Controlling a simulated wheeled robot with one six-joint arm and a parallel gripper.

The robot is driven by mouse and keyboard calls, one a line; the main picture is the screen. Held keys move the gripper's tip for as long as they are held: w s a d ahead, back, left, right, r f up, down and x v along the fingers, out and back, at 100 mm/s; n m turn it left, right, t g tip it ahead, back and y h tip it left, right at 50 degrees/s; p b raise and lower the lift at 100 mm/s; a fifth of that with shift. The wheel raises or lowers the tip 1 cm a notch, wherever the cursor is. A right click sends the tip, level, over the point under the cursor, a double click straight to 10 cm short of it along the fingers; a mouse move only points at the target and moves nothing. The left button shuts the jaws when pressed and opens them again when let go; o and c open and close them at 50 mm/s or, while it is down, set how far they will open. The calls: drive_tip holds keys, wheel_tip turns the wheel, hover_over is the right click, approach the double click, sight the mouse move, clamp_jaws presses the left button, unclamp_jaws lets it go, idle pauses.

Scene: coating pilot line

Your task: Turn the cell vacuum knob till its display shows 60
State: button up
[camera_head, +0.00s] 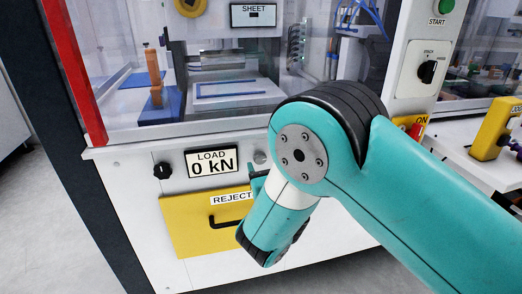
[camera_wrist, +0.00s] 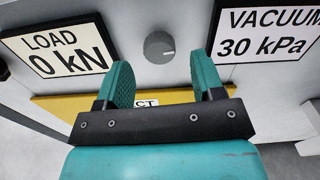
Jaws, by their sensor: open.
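The vacuum display (camera_wrist: 262,34) reads 30 kPa in the wrist view; my arm hides it in the head view. A round grey knob (camera_wrist: 159,47) with a pale pointer mark sits just left of it on the white panel, and it also shows in the head view (camera_head: 260,157). The pointer mark points to the right. My gripper (camera_wrist: 160,62) is open, with one teal finger on either side below the knob. The fingers appear apart from the knob and hold nothing.
The load display (camera_wrist: 58,48) reads 0 kN, with a black knob (camera_head: 163,171) to its left. A yellow reject drawer (camera_head: 195,232) with a black handle lies below. Glazing (camera_head: 120,90) rises above the panel. A switch box (camera_head: 422,70) stands at the right.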

sight(261, 160)
drive_tip(key=shift+x, duration=1.7)
drive_tip(key=c, duration=0.9)
drive_tip(key=shift+c, duration=0.2)
